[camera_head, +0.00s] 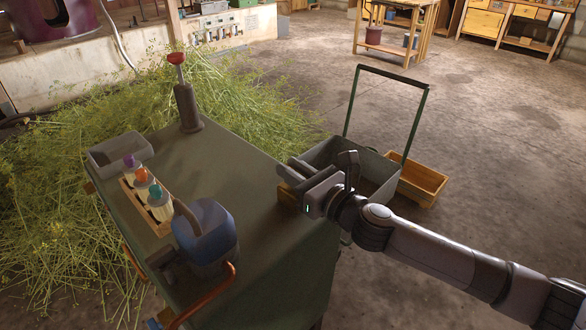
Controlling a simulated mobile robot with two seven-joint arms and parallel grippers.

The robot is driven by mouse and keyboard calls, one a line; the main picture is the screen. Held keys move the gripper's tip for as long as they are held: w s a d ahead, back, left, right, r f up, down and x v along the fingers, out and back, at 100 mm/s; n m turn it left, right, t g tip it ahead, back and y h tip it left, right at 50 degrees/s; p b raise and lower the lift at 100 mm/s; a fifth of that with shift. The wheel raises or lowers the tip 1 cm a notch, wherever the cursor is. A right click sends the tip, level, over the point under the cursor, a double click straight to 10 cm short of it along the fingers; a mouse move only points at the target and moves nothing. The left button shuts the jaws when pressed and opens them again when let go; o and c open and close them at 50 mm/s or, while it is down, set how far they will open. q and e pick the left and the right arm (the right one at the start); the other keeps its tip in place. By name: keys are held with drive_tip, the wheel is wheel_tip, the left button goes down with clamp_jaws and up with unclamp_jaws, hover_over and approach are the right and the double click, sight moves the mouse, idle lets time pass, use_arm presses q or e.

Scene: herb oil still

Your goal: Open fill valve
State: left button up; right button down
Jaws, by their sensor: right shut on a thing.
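My right gripper (293,182) reaches in from the lower right, at the right edge of the dark green table (265,240). It is shut on a small tan thing (288,199), mostly hidden by the jaws. No part is clearly recognisable as the fill valve. A dark post with a red top (177,58) stands upright at the table's far end, well apart from my right gripper. My left gripper is not in view.
A blue rounded vessel (206,232) and a wooden rack (148,206) of colour-capped bottles stand on the table, near a grey tray (118,152). A grey cart (376,170) and wooden crate (418,181) are beyond my gripper.

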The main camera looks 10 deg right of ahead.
drive_tip(key=m+t+h+p, duration=0.1)
drive_tip(key=m+h+p, duration=0.1)
drive_tip(key=m+h, duration=0.1)
drive_tip(key=shift+r+t+h, duration=0.1)
drive_tip(key=shift+t+h, duration=0.3)
drive_tip(key=shift+h, duration=0.3)
drive_tip(key=m+h+p, duration=0.1)
drive_tip(key=m+h, duration=0.1)
drive_tip(key=h, duration=0.2)
drive_tip(key=shift+d+m+t, duration=0.15)
drive_tip(key=shift+m+t, duration=0.15)
drive_tip(key=shift+m, duration=0.1)
drive_tip(key=m+h+p, duration=0.1)
drive_tip(key=m+h, duration=0.1)
drive_tip(key=h, duration=0.2)
drive_tip(key=shift+d, duration=0.1)
drive_tip(key=shift+d+m+g+h, duration=0.15)
drive_tip(key=shift+m+g+h, duration=0.4)
drive_tip(key=shift+m+h, duration=0.55)
drive_tip(key=shift+d+m+g+h, duration=0.1)
drive_tip(key=shift+m+g+h, duration=0.6)
drive_tip(key=shift+h, duration=0.7)
drive_tip(key=c, duration=1.1)
unclamp_jaws()
drive_tip(key=shift+v, duration=3.6)
